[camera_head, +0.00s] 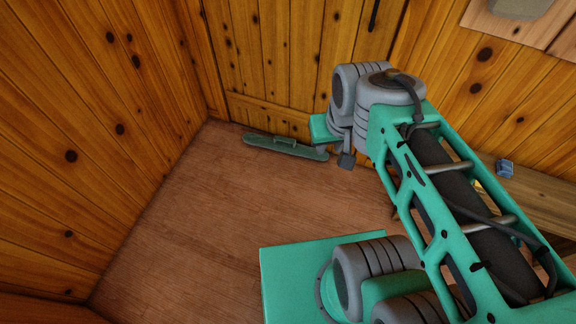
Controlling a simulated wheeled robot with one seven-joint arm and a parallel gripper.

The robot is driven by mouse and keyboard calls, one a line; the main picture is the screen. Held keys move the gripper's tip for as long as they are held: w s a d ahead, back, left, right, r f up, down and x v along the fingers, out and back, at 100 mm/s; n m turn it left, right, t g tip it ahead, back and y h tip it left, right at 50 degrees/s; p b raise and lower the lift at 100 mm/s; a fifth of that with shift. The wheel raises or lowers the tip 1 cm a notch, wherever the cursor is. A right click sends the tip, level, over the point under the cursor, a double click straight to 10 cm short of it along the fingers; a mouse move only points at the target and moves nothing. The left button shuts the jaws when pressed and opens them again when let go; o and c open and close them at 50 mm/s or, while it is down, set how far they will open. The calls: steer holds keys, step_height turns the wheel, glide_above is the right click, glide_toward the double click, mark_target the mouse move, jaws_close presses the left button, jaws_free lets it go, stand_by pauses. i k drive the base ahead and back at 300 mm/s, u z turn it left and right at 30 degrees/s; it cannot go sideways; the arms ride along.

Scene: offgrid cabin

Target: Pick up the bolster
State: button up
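A long, narrow grey-green object (285,146), which looks like the bolster, lies on the wooden floor along the foot of the far plank wall. Its right end comes close to my arm's far end in the picture. My gripper (346,160) shows only as a small dark piece below the grey wrist joints, just right of the bolster's right end. The wrist hides most of it, so I cannot tell whether its fingers are open or shut. I cannot tell whether it touches the bolster, and I see nothing held.
A wooden bench or table (540,196) stands on the right, partly behind my arm, with a small blue object (505,168) on it. A pale wooden surface with a grey item (520,8) shows at the top right. Plank walls close in left and far. The floor (200,220) left of my arm is clear.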

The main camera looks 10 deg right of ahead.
mark_target(289, 146)
steer(key=z, duration=0.25)
steer(key=k, duration=0.35)
steer(key=u, duration=1.45)
steer(key=i, duration=0.9)
steer(key=u, duration=0.5)
steer(key=i, duration=0.9)
steer(key=z, duration=0.7)
steer(key=i, duration=0.75)
steer(key=z, duration=1.1)
steer(key=i, duration=0.35)
steer(key=z, duration=0.35)
